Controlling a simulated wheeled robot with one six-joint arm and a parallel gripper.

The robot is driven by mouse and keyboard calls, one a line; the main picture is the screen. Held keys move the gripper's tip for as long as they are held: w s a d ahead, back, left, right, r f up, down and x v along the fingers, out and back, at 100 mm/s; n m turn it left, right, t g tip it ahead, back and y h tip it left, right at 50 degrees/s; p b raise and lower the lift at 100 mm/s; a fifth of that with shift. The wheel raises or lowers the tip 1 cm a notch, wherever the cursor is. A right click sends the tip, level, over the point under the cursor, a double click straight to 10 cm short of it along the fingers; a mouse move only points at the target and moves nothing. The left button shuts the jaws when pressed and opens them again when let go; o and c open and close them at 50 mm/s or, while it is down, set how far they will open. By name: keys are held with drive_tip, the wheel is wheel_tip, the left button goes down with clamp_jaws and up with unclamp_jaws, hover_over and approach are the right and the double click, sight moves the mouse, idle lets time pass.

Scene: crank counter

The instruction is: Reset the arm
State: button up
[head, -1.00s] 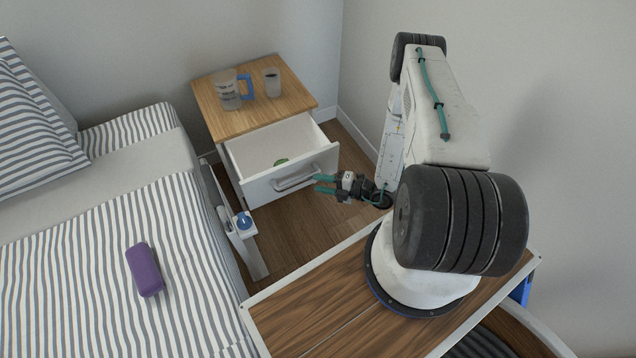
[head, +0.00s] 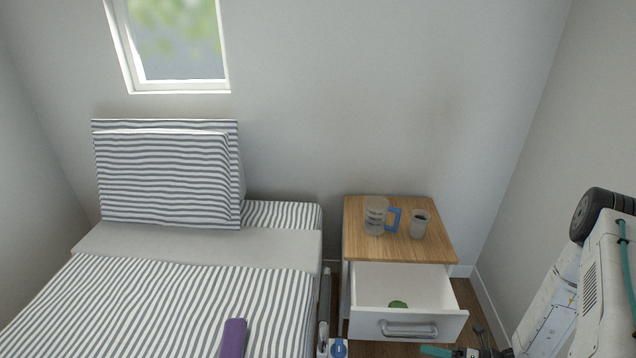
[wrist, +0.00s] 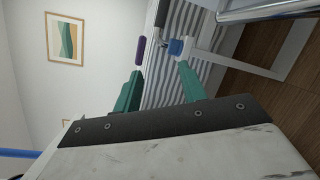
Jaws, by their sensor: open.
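My gripper shows in the wrist view (wrist: 160,92) with its two green fingers apart and nothing between them. In the head view my gripper (head: 450,352) is at the bottom edge, partly cut off, just below the front of the open drawer. My arm stands at the right edge of that view. The drawer (head: 408,330) of the nightstand is pulled out, and a small green thing (head: 397,304) lies inside it. The drawer's handle (head: 408,328) is free of my gripper.
A blue knob (head: 339,350) is beside the bed.

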drive_tip(key=s+a+r+n+g+h, duration=0.1)
drive_tip(key=s+r+n+g+h, duration=0.1)
drive_tip(key=r+n+g, duration=0.65)
drive_tip(key=s+r+n+g+h, duration=0.3)
drive_tip(key=r+n, duration=0.9)
drive_tip(key=r, duration=0.4)
drive_tip(key=s+a+r+n+t+h, duration=0.1)
drive_tip(key=s+r+n+t+h, duration=0.2)
drive_tip(key=r, duration=0.9)
drive_tip(key=s+a+r+n+t+h, duration=0.1)
drive_tip(key=s+r+n+t+h, duration=0.3)
drive_tip(key=s+r+n+h, duration=0.3)
wheel_tip(320, 180, up, 5)
drive_tip(key=s+n, duration=0.2)
drive_tip(key=n, duration=0.2)
drive_tip(key=shift+s+a+h, duration=0.25)
drive_tip(key=shift+s+h, duration=0.05)
drive_tip(key=shift+s, duration=0.05)
drive_tip(key=shift+r, duration=0.1)
drive_tip(key=shift+c, duration=0.5)
